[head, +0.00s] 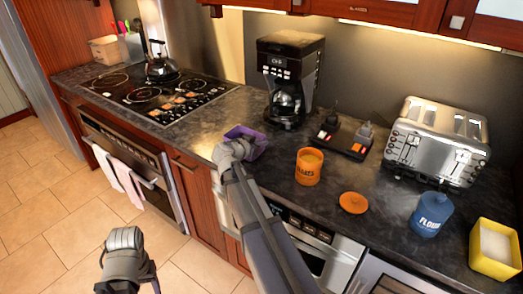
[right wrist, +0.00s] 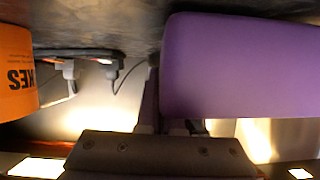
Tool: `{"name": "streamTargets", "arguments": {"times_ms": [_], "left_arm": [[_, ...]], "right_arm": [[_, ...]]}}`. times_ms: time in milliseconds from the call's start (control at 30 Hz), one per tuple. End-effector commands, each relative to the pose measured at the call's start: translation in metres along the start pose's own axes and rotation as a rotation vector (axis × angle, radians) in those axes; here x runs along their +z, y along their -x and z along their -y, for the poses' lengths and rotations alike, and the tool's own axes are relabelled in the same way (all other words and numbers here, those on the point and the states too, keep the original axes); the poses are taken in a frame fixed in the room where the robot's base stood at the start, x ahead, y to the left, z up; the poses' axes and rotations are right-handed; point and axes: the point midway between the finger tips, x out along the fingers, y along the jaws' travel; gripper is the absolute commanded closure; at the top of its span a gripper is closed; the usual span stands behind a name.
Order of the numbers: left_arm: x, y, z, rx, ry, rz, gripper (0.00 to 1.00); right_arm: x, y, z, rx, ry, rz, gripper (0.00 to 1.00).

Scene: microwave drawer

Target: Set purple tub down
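The purple tub (head: 246,140) is at the counter's front edge, left of the orange canister, partly hidden by my right gripper (head: 232,152). In the right wrist view the tub (right wrist: 240,65) fills the upper right, close to the dark counter surface. One dark finger of my right gripper (right wrist: 160,105) runs along the tub's left side; the other is mostly hidden by the tub. The gripper appears shut on the tub's wall. Whether the tub's base touches the counter is unclear. My left gripper (head: 125,240) is low over the floor, away from the counter; its fingers are not clear.
An orange canister (head: 309,167) stands right of the tub; its lid (head: 352,202) lies nearby. A coffee maker (head: 288,80) and black tray (head: 340,137) stand behind. A toaster (head: 435,140), blue flour jar (head: 431,214) and yellow container (head: 496,250) are right. Counter left of the tub is clear.

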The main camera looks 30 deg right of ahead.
Motion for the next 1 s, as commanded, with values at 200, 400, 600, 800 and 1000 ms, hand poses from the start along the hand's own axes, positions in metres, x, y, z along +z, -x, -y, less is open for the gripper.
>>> {"name": "streamTargets", "arguments": {"times_ms": [200, 400, 600, 800, 1000], "left_arm": [[-0.0002, -0.0039, -0.0004, 0.0, 0.0, 0.0, 0.4], [-0.0005, -0.008, -0.0008, 0.0, 0.0, 0.0, 0.4], [-0.0004, -0.0068, -0.0007, 0.0, 0.0, 0.0, 0.4], [-0.0004, -0.0069, -0.0007, 0.0, 0.0, 0.0, 0.4], [-0.0002, -0.0034, -0.0003, 0.0, 0.0, 0.0, 0.4]], "right_arm": [[0.0036, -0.0015, -0.0003, 0.0, 0.0, 0.0, 1.0], [0.0074, -0.0031, -0.0005, 0.0, 0.0, 0.0, 1.0], [0.0064, -0.0026, -0.0004, 0.0, 0.0, 0.0, 0.78], [0.0064, -0.0026, -0.0004, 0.0, 0.0, 0.0, 0.67], [0.0032, -0.0013, -0.0002, 0.0, 0.0, 0.0, 0.67]]}}
